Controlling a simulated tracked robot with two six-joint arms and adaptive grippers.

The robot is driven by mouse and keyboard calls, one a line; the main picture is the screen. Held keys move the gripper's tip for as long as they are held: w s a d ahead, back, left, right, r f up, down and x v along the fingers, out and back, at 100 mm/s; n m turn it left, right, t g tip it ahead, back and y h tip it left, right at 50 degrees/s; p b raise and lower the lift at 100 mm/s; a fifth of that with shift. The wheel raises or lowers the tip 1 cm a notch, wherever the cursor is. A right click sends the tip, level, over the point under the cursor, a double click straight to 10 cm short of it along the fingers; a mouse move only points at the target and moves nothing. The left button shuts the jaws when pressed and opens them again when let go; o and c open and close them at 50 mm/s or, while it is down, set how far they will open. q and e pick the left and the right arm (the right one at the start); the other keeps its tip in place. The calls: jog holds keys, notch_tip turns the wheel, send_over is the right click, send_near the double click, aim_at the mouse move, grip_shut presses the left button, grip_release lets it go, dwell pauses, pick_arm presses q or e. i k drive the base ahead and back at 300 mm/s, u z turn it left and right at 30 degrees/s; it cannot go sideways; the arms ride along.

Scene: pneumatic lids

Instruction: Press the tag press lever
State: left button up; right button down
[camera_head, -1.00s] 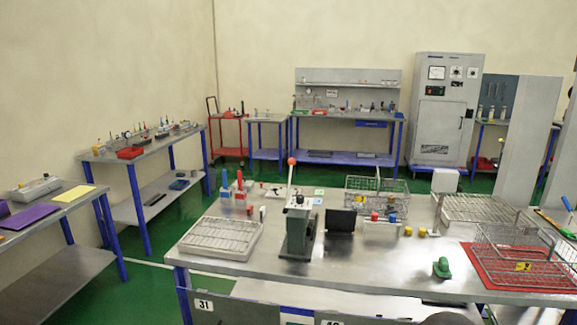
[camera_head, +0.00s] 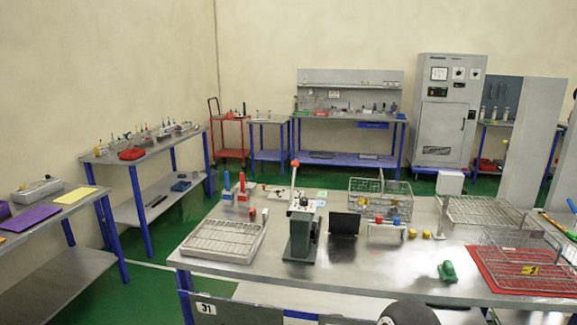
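The tag press (camera_head: 302,236) is a dark green and grey device standing upright near the front edge of the steel table. Its lever (camera_head: 293,180) points up almost vertically and ends in a red ball knob (camera_head: 295,163). Nothing touches the lever. Neither of my grippers shows in the head view. A dark rounded shape at the bottom edge seems to be part of my own arm; its gripper is out of frame.
A white slotted tray (camera_head: 187,249) lies left of the press, and a black plate (camera_head: 332,222) stands right of it. Red and blue clamps (camera_head: 227,189) stand behind left. Wire baskets (camera_head: 482,262) and a green object (camera_head: 447,272) are on the right. Table front centre is clear.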

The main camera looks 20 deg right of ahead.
aim_at(295, 163)
jog(key=i, duration=0.9)
jog(key=z, duration=0.05)
